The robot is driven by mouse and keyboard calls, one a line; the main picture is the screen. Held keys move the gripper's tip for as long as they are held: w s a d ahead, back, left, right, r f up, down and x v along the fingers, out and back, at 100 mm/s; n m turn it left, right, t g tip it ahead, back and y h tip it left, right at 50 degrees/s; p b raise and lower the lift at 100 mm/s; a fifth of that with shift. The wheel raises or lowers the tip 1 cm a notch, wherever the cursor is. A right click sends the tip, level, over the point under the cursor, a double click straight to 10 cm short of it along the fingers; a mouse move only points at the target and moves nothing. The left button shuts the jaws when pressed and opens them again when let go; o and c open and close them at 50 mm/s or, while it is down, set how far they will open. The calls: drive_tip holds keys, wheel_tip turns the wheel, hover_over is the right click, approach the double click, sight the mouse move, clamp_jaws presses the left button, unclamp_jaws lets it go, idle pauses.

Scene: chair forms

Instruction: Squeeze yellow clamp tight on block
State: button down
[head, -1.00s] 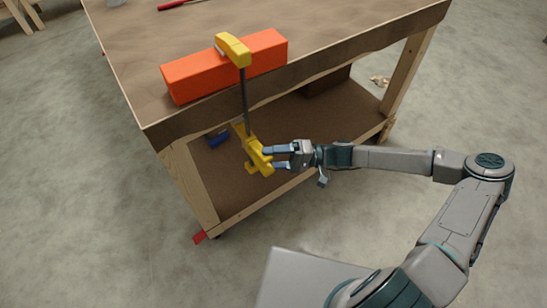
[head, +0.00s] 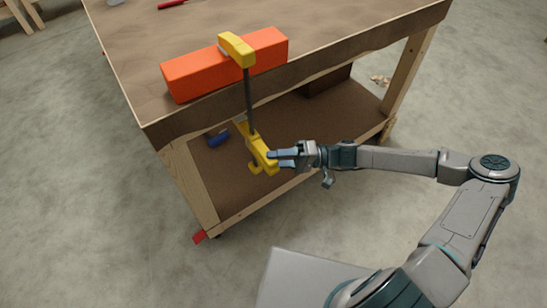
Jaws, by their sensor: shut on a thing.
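The orange block (head: 205,76) lies along the near edge of the wooden workbench top. The yellow clamp (head: 236,48) has its upper jaw over the top of the block. Its dark bar (head: 248,100) runs down in front of the bench edge. Its yellow lower body and handle (head: 261,152) hang below the bench top. My gripper (head: 283,157) is at the handle from the right and is shut on it. Whether the lower jaw touches the underside of the bench top cannot be told.
The workbench (head: 350,45) has a brown lower shelf (head: 315,135) with a blue thing (head: 218,138) on it. A bench leg (head: 192,185) stands left of the clamp. A red item lies at the back of the top.

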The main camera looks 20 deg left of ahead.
drive_tip(key=shift+d, duration=0.25)
